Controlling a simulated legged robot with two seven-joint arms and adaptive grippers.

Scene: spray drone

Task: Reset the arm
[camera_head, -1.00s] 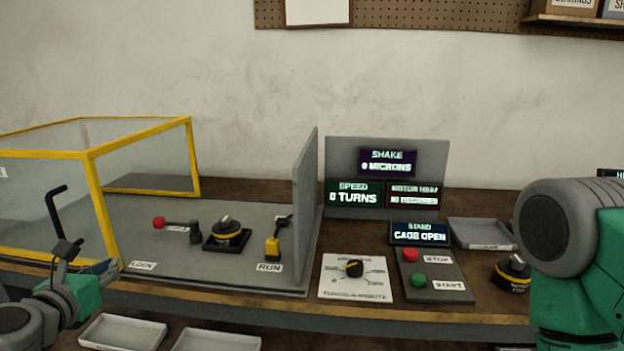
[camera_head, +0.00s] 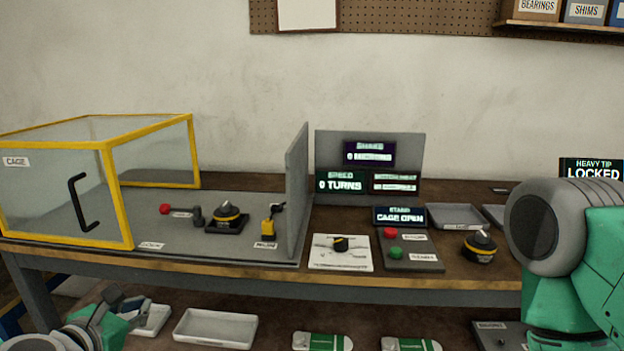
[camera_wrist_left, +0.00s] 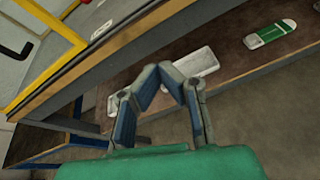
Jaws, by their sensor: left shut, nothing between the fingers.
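My left gripper (camera_head: 122,304) is at the lower left of the head view, in front of the bench and below its top. In the left wrist view its fingers (camera_wrist_left: 163,70) meet at the tips with nothing between them. My right arm shows as a grey and green part at the right edge of the head view; its gripper is out of the picture. The yellow-framed cage (camera_head: 118,200), labelled CAGE, has a black handle (camera_head: 80,203) on its front.
Displays read CAGE OPEN (camera_head: 399,216) and 0 TURNS (camera_head: 341,183). A dial plate (camera_head: 340,262), a panel with red and green buttons (camera_head: 415,262) and a black-yellow part (camera_head: 480,248) are on the bench. White trays (camera_head: 215,341) lie on the lower shelf.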

